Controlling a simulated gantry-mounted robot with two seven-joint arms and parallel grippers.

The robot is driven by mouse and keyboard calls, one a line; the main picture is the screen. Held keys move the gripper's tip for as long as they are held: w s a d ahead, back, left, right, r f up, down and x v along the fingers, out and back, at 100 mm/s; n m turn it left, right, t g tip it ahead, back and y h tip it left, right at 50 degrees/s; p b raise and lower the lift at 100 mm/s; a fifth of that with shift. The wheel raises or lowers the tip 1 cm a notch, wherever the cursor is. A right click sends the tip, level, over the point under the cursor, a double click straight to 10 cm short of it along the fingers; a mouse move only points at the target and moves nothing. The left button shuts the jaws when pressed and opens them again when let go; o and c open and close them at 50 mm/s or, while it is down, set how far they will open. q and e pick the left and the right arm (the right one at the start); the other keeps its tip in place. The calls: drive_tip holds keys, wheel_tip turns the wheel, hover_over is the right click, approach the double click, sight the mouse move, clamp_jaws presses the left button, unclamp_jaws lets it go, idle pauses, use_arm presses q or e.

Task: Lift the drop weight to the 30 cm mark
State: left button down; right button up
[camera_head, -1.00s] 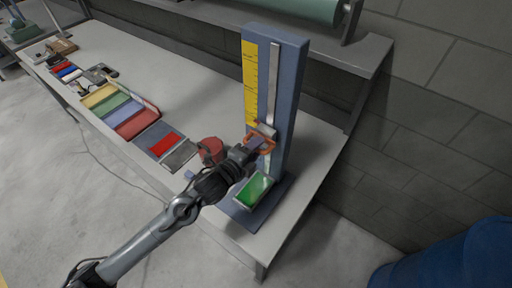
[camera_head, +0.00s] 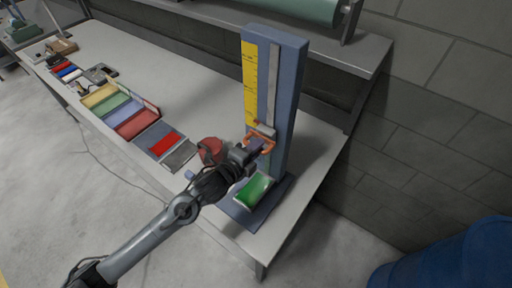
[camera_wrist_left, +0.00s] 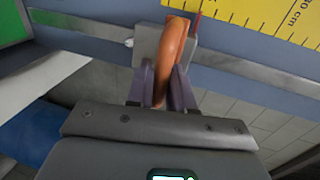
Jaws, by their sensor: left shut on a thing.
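The drop weight is a grey block (camera_head: 265,130) with an orange handle (camera_head: 268,146), on the rail of a blue upright stand (camera_head: 288,100). My left gripper (camera_head: 252,149) is shut on the handle, whose loop also shows between the purple fingers in the left wrist view (camera_wrist_left: 170,55). A yellow scale (camera_head: 250,75) runs beside the rail; the block is near its lower end. In the wrist view a thin red pointer (camera_wrist_left: 197,22) beside the block reaches the scale, and a printed cm label (camera_wrist_left: 293,18) lies further right. My right gripper is not in view.
A green pad in a tray (camera_head: 254,190) sits at the stand's foot. A red round object (camera_head: 210,150) stands close left of my gripper. Coloured trays (camera_head: 118,108) and small items line the bench. A shelf with a green roll (camera_head: 290,8) is behind; a blue barrel (camera_head: 450,260) is at lower right.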

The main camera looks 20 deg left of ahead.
use_arm(q)
wheel_tip(320, 180, up, 11)
drive_tip(key=p, duration=0.7)
drive_tip(key=shift+r, duration=0.1)
drive_tip(key=c, duration=1.2)
unclamp_jaws()
drive_tip(key=shift+o, duration=0.2)
drive_tip(key=b+v, duration=0.1)
drive_tip(key=v, duration=0.9)
drive_tip(key=shift+s+b, duration=0.4)
drive_tip(key=shift+s, duration=0.05)
drive_tip(key=shift+a+f, duration=0.15)
drive_tip(key=shift+f, duration=0.1)
